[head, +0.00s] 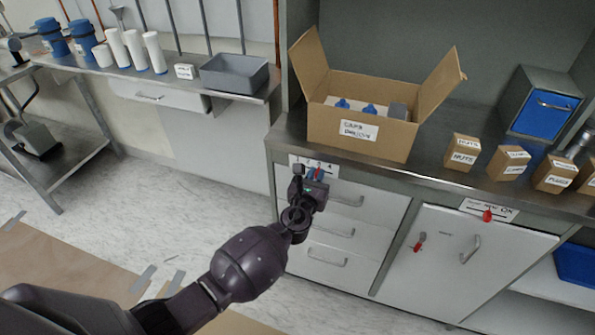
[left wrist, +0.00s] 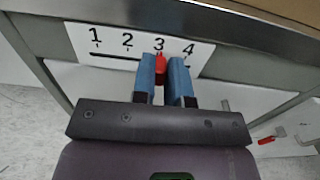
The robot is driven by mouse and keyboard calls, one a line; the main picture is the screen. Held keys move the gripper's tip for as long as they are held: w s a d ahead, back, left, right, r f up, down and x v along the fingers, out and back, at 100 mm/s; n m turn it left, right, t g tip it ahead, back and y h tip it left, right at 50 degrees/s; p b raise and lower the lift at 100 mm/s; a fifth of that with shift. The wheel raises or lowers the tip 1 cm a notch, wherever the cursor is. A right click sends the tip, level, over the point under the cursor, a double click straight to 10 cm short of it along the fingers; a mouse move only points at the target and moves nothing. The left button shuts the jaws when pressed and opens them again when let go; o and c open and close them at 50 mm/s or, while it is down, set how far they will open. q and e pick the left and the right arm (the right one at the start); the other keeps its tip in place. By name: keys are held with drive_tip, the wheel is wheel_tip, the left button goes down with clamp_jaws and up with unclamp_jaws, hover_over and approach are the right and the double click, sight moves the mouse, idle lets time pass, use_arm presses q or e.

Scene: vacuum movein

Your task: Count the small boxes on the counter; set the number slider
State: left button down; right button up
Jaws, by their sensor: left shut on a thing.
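Several small brown labelled boxes stand on the counter (head: 430,165): one marked NUTS (head: 462,151), one beside it (head: 508,163), another further right (head: 554,174), and one cut off at the right edge (head: 589,179). The number slider's white plate, marked 1 to 4 (left wrist: 108,42), is on the counter front above the drawers. Its red knob (left wrist: 160,64) sits directly below the 3. My left gripper (head: 317,174) is shut on the knob; its blue fingers (left wrist: 167,75) flank it. My right gripper is not in view.
A large open cardboard box (head: 318,120) with blue-topped items stands on the counter. A blue-fronted bin (head: 541,108) is behind the small boxes. A second plate with a red knob (head: 487,215) is on the right. A grey tray (head: 234,75) is on the left bench.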

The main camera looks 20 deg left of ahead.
use_arm(q)
drive_tip(key=shift+s+d, duration=0.1)
drive_tip(key=shift+d, duration=1.45)
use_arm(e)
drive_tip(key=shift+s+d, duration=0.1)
use_arm(q)
drive_tip(key=c, duration=1.1)
unclamp_jaws()
drive_tip(key=shift+d, duration=0.1)
drive_tip(key=shift+s, duration=0.25)
drive_tip(key=p, duration=0.2)
approach(331, 170)
drive_tip(key=s, duration=0.4)
drive_tip(key=shift+s+f, duration=0.15)
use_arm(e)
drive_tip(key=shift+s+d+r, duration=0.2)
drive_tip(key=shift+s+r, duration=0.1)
